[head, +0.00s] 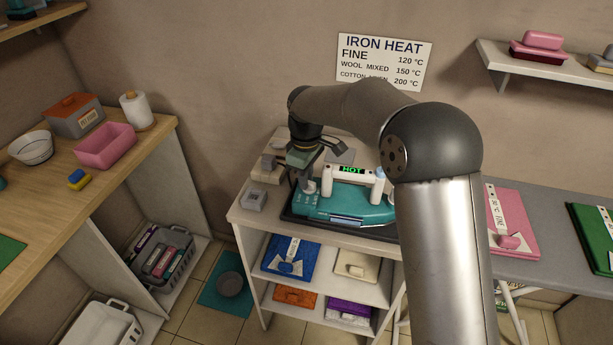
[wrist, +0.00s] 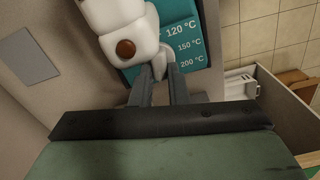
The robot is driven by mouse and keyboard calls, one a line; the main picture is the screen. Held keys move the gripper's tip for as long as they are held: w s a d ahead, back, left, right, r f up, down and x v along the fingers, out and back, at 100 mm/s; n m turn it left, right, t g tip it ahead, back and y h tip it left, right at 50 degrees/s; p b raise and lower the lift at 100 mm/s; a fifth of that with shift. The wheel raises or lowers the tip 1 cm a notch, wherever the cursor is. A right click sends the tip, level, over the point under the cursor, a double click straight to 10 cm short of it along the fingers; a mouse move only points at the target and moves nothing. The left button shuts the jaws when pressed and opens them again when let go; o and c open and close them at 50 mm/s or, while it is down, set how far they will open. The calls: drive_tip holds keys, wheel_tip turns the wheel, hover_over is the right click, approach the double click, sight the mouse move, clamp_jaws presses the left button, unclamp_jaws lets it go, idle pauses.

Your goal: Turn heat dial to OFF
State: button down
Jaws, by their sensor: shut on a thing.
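A teal iron (head: 345,205) with a white handle lies on a dark pad on the white stand; its small display (head: 352,170) reads HOT in green. The white heat dial (head: 309,187) is at the iron's left end. In the wrist view the dial (wrist: 168,66) shows partly between my fingertips, beside the printed marks 120, 150 and 200 °C on the teal body (wrist: 182,38). I cannot tell which mark it points at, and no OFF mark is visible. My gripper (head: 306,176) reaches down from above and is shut on the dial.
A small grey box (head: 254,199) sits at the stand's left corner. A sign (head: 384,62) on the wall lists iron heats. A pink folded cloth (head: 512,222) lies on the ironing board to the right.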

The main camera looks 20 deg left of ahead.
drive_tip(key=shift+s+n, duration=0.1)
drive_tip(key=shift+n, duration=1.5)
drive_tip(key=c, duration=1.7)
unclamp_jaws()
drive_tip(key=shift+r, duration=0.1)
wheel_tip(320, 180, up, 17)
drive_tip(key=shift+r+b, duration=0.15)
drive_tip(key=shift+b, duration=0.3)
